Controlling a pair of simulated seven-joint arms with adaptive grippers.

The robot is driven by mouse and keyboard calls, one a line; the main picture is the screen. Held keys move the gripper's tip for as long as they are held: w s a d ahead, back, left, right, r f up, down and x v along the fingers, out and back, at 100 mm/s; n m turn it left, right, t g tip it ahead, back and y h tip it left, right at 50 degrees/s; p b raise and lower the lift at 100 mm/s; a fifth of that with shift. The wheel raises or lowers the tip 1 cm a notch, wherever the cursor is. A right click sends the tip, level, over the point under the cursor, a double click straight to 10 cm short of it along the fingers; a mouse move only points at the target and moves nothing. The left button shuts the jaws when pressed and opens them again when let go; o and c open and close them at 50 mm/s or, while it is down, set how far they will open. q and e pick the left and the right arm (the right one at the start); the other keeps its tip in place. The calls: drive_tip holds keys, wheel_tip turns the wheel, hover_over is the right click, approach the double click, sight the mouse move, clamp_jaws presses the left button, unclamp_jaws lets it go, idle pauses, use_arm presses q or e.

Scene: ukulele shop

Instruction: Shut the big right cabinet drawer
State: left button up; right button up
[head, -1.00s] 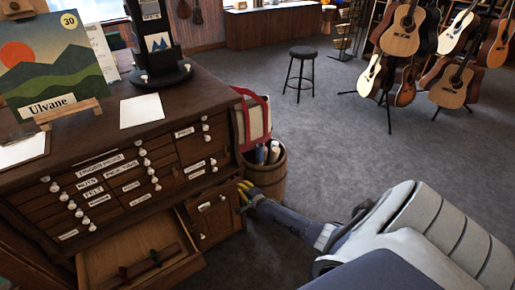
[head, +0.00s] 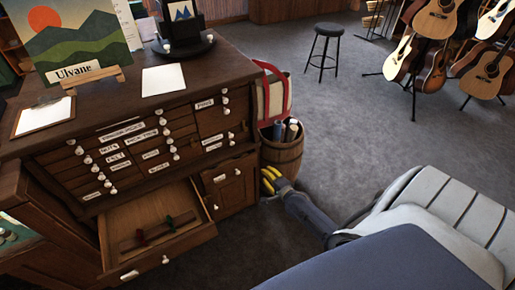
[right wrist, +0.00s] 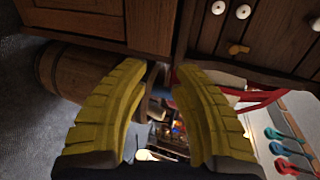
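The big drawer (head: 119,222) at the bottom of the wooden cabinet (head: 130,88) is pulled out. It holds a few small red and green items (head: 165,220), and white knobs or a label show on its front (head: 145,268). My left gripper is not in view.
A wooden barrel (head: 283,155) with rolled items and a red-handled bag (head: 272,95) stand at the cabinet's right side, close to my right gripper. A black stool (head: 325,50) and guitars on stands (head: 437,20) are farther back. Grey carpet (head: 370,120) is clear between.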

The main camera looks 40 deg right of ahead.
drive_tip(key=o, duration=0.4)
drive_tip(key=a, duration=0.2)
drive_tip(key=s+a, duration=0.1)
drive_tip(key=shift+a+f, duration=0.3)
drive_tip(key=shift+f, duration=0.1)
drive_tip(key=shift+c, duration=0.2)
drive_tip(key=n+g, duration=0.1)
drive_tip(key=n, duration=1.7)
approach(238, 173)
drive_tip(key=x, duration=0.7)
drive_tip(key=shift+d, duration=0.2)
drive_tip(key=shift+w+a+f, duration=0.15)
drive_tip(key=shift+w+f, duration=0.2)
drive_tip(key=shift+w, duration=0.25)
drive_tip(key=shift+w+d+f, duration=0.2)
drive_tip(key=shift+w+f, duration=0.05)
drive_tip(key=shift+w, duration=0.35)
clamp_jaws()
